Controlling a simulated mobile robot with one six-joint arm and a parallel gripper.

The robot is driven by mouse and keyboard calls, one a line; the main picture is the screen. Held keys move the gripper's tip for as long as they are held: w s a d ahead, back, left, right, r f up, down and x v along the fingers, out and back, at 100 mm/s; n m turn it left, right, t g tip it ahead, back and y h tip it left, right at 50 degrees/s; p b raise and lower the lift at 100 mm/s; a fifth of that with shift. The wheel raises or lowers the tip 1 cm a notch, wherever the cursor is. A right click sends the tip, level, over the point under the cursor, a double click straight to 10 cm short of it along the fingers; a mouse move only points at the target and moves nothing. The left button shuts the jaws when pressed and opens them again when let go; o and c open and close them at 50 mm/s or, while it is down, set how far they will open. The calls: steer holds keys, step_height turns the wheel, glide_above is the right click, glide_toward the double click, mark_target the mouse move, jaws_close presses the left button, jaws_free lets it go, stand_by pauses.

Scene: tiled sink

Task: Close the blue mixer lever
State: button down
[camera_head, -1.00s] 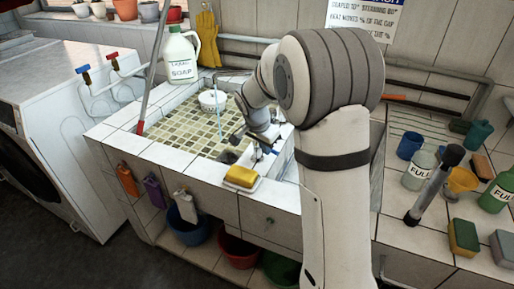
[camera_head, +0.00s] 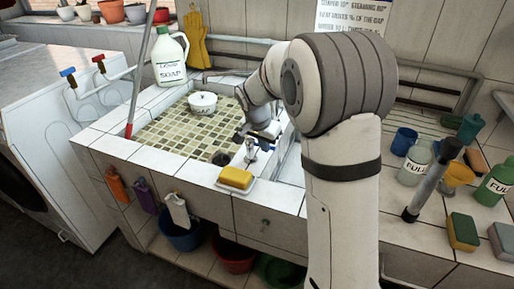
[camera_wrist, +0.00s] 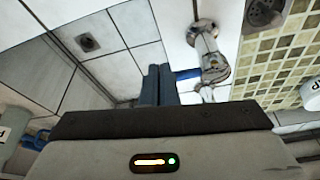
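My gripper (camera_wrist: 158,85) shows in the wrist view with its two dark fingers together and nothing seen between them. The blue mixer lever (camera_wrist: 188,74) is just right of the fingertips, at or very near the right finger; I cannot tell if they touch. It joins the chrome mixer (camera_wrist: 212,65), which stands on the white tiled ledge. In the head view the mixer (camera_head: 251,150) is by the sink's right edge. My gripper is over it there, and my arm hides part of the area. No water stream shows in the basin.
A yellow sponge (camera_head: 235,178) lies on the front ledge near the mixer. A white bowl (camera_head: 203,103) is in the tiled basin (camera_head: 175,130). A soap jug (camera_head: 171,58) stands at the back. Bottles and a black-ended grey cylinder (camera_head: 432,180) stand on the right counter.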

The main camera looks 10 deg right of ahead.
steer(key=shift+r, duration=0.1)
steer(key=s+a+r, duration=0.4)
steer(key=s+r, duration=0.2)
steer(key=r, duration=0.4)
steer(key=s+d+n+y+p, duration=0.1)
steer(key=s+n, duration=0.3)
steer(key=s, duration=0.8)
steer(key=s+d+n+y+p, duration=0.1)
steer(key=s+d+n+p, duration=0.2)
steer(key=s, duration=0.9)
steer(key=shift+s+d+r+n+p, duration=0.2)
steer(key=shift+s+r+n+p, duration=0.05)
steer(key=shift+n+p, duration=0.55)
